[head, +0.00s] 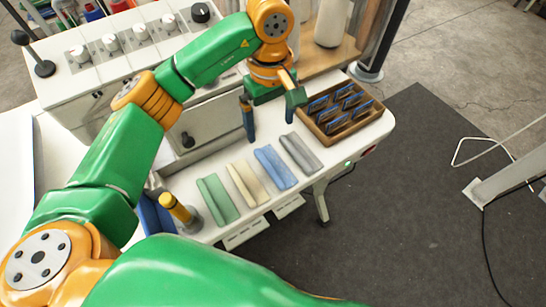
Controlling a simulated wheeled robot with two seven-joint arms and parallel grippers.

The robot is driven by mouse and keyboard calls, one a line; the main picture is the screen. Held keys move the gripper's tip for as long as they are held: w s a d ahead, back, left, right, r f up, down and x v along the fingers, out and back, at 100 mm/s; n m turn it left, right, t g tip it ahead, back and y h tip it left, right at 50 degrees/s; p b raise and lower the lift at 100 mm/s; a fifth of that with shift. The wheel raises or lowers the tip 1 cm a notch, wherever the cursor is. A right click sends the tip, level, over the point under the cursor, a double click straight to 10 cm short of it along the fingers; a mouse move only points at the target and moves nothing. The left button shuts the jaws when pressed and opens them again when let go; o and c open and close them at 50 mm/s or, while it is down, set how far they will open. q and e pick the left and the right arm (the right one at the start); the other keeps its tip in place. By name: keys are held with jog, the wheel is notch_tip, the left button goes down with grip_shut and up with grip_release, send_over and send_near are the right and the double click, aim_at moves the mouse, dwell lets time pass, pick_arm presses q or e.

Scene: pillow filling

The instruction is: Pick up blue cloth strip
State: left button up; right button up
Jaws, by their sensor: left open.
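The blue cloth strip (275,168) lies flat on the white work surface, third from the left in a row of strips. A green strip (217,200) and a beige strip (247,184) lie to its left, and a grey strip (300,153) lies to its right. My left gripper (270,130) is above and behind the blue strip, fingers pointing down and apart, with nothing visible between them. It looks clear of the strip. My right gripper is not in view.
A wooden tray (325,139) with several blue-and-dark items stands right of the strips. A yellow-handled object (176,208) stands at the left. A white machine with knobs (110,43) is behind. The surface's front edge runs close to the strips.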

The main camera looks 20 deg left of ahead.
aim_at(271, 161)
pick_arm(q)
jog(key=f+b, duration=0.1)
jog(key=s+f+b, duration=0.1)
jog(key=f+b, duration=0.1)
jog(key=f, duration=0.1)
jog(key=shift+s+d, duration=0.25)
jog(key=shift+s, duration=0.05)
jog(key=shift+w+f, duration=0.15)
jog(key=shift+f, duration=0.1)
notch_tip(271, 161, down, 4)
jog(key=p, duration=0.3)
jog(key=shift+w+a+r, duration=0.1)
jog(key=shift+w+r, duration=0.05)
jog(key=shift+r, duration=0.05)
notch_tip(271, 161, down, 3)
jog(key=c, duration=1.4)
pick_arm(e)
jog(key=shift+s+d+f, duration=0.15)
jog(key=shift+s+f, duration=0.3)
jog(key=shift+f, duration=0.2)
